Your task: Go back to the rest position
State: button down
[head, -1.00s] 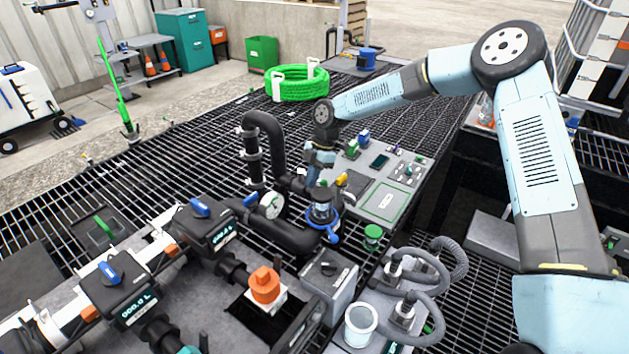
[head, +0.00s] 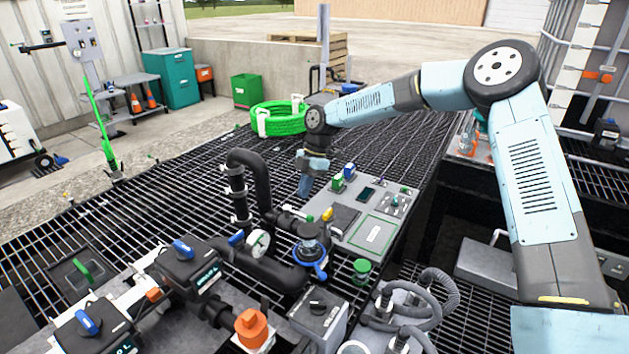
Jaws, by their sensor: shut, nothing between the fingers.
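My arm reaches from the right edge over the grated platform, and my gripper (head: 305,188) hangs at its end, pointing down. It is small and dark in the head view. It appears shut and empty. It hangs above and behind the valve with the blue ring handle (head: 310,253), apart from it, and left of the grey control panel (head: 340,218). The fingertips are too small to make out clearly.
Black bent pipes (head: 243,180) and a round gauge (head: 258,243) stand left of and in front of my gripper. A green hose coil (head: 280,116) lies behind it. Grey hoses (head: 432,290) curve at lower right. Open grating (head: 170,200) lies left.

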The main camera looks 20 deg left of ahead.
jog(key=s+d+r+m+t+h, duration=0.1)
jog(key=s+d+r+m+t, duration=0.15)
jog(key=d+r+m, duration=0.4)
jog(key=s+d+r+m+t+h, duration=0.1)
jog(key=s+d+r+m, duration=0.25)
jog(key=d+r, duration=0.65)
jog(key=s+d+r+m+t+h, duration=0.1)
jog(key=s+d+r+m+t, duration=0.25)
jog(key=d, duration=0.85)
jog(key=s+d+r+m+t, duration=0.1)
jog(key=s+d+r+m, duration=0.2)
jog(key=s+d+m, duration=0.4)
jog(key=s+d+r+m+t, duration=0.1)
jog(key=s+d+r+m, duration=0.2)
jog(key=s+d+m, duration=0.5)
jog(key=s+d, duration=0.3)
jog(key=s, duration=0.3)
jog(key=shift+s+r+y, duration=0.3)
